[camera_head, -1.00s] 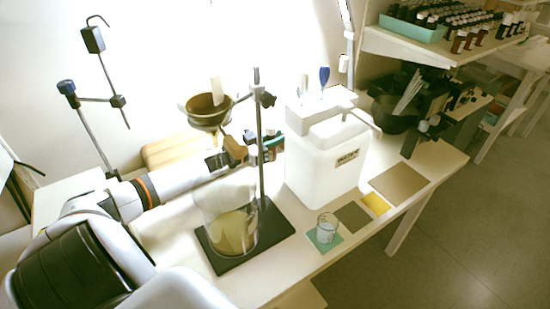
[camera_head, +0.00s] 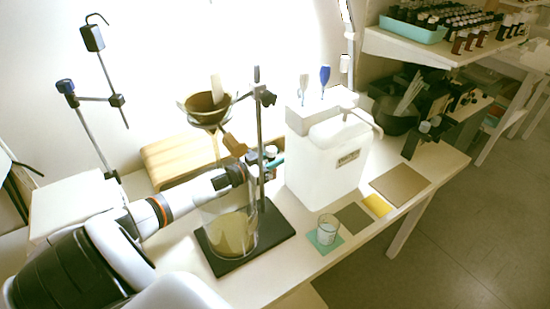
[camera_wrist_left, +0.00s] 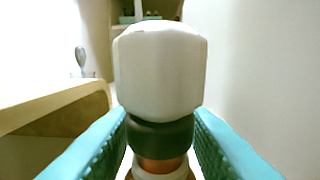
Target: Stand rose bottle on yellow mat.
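The yellow mat (camera_head: 377,205) lies flat and bare near the front edge of the bench. My left gripper (camera_head: 270,163) is behind the black stand rod, to the left of the white jug, and is partly hidden. In the left wrist view its two teal fingers (camera_wrist_left: 161,135) press on both sides of a white-topped bottle (camera_wrist_left: 160,70). The bottle looks upright, with a dark green band and a reddish part below. No label can be read, so I cannot tell if it is the rose one. My right gripper is not in view.
The stand base (camera_head: 272,238) carries a glass cylinder (camera_head: 230,228). The white jug (camera_head: 325,170) stands between gripper and mats. A small beaker (camera_head: 328,229) sits on a teal mat (camera_head: 325,243). An olive mat (camera_head: 353,217) and a brown mat (camera_head: 401,186) flank the yellow one.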

